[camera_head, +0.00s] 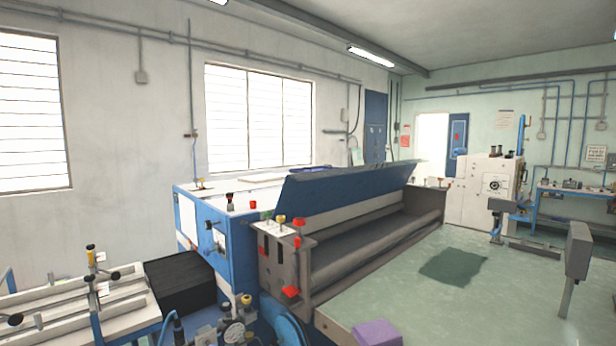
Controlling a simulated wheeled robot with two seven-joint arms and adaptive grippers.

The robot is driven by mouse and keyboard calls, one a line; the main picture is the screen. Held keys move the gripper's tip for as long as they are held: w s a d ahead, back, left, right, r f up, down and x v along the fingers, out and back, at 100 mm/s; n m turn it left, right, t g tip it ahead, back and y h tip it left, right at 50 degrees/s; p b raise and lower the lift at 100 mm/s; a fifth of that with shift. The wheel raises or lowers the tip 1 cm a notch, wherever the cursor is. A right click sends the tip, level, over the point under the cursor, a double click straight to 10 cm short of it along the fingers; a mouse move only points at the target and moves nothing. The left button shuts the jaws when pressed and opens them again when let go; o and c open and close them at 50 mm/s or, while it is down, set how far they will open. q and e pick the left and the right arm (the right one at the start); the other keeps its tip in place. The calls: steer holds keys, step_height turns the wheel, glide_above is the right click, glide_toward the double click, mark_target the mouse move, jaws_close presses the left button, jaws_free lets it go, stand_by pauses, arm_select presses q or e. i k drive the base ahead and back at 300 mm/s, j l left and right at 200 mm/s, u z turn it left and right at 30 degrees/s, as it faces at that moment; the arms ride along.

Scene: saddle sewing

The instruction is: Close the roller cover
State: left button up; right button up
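The roller cover (350,187) is a long blue panel on the machine in the middle of the view. It stands raised and tilted, with its upper edge well above the rollers. The long dark roller (375,244) lies exposed below and in front of it. The machine's near end plate (277,262) carries red and yellow knobs. I see neither my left gripper nor my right gripper in this view, so nothing of mine visibly touches the cover.
A green-topped table (420,310) extends in front of the rollers, with a dark sheet (453,266) and a purple block (377,333) on it. A grey box-shaped head on a thin post (578,250) stands at right. A black box (180,284) is left of the machine.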

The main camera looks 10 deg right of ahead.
mark_target(302, 195)
steer(key=i+l, duration=0.1)
steer(key=i, duration=0.8)
